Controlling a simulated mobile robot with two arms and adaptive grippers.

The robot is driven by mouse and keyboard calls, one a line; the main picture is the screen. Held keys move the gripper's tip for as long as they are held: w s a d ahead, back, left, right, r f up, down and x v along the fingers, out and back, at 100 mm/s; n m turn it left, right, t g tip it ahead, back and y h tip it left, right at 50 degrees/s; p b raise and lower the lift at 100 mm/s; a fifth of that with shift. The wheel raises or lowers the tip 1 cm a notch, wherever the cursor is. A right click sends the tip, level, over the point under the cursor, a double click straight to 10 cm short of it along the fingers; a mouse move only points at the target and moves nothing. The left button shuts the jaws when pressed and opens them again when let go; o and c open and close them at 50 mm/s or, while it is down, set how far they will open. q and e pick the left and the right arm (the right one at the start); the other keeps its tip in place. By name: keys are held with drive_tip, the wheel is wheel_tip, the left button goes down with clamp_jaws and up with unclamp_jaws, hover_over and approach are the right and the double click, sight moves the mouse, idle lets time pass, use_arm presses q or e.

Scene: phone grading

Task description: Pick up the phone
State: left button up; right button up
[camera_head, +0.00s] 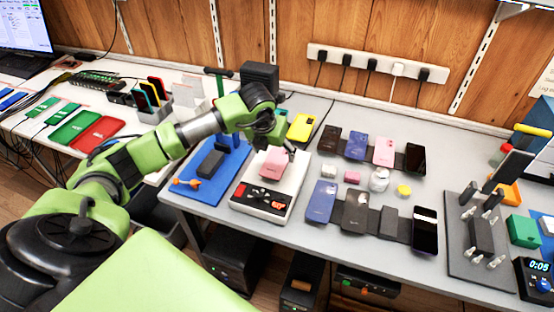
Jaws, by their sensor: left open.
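Several phones lie on the grey table. In the back row are a dark phone (330,138), a blue one (356,145), a pink one (384,151) and a black one (415,157). In the front row are a blue phone (321,201), dark ones (355,210) and a black phone (425,230) at the right end. A yellow phone (301,127) lies at the back. My left gripper (288,148) is open just above a pink phone-like item (274,163) on a white tray (297,180). I cannot tell whether they touch. My right gripper is out of view.
A blue mat (205,190) with dark blocks lies left of the tray. A dark fixture board (470,262) with upright clamps and a timer (540,283) stand at the right. Small jars (379,180) sit between the phone rows. A power strip (377,64) is on the wall.

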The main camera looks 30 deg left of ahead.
sight(277, 159)
use_arm(q)
drive_tip(key=p+x, duration=0.1)
drive_tip(key=x, duration=0.3)
drive_tip(key=shift+f, duration=0.1)
drive_tip(key=c, duration=1.3)
drive_tip(key=shift+o, duration=0.2)
